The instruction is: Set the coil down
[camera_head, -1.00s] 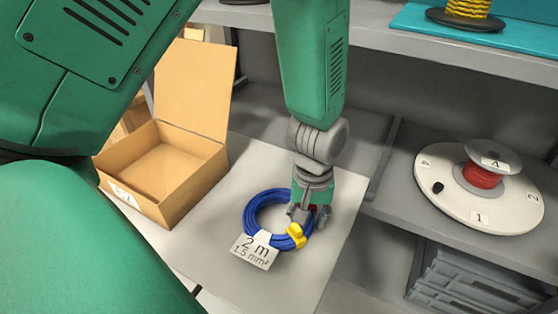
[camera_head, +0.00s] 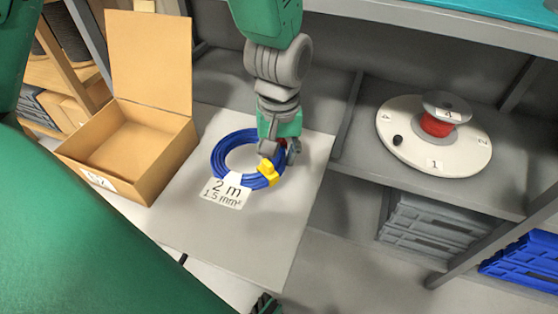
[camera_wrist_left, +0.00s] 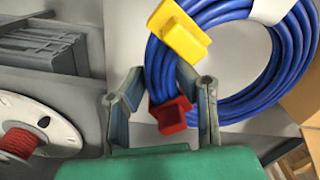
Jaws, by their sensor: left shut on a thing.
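The blue cable coil (camera_head: 219,152) has a yellow clip (camera_head: 264,172) and a white tag (camera_head: 226,190) reading 2 m, 1.5 mm². It appears over the pale grey surface (camera_head: 250,235); I cannot tell whether it touches it. My left gripper (camera_head: 277,153) is shut on the coil's right side, beside the yellow clip. In the left wrist view my left gripper (camera_wrist_left: 165,95) has its fingers on either side of the coil (camera_wrist_left: 228,100), with a red clip (camera_wrist_left: 172,115) between them.
An open cardboard box (camera_head: 150,140) with its lid up stands left of the coil. A white turntable (camera_head: 400,140) with a red reel (camera_head: 436,124) sits on a shelf at right. Grey crates (camera_head: 430,225) are below. The pale surface in front of the coil is clear.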

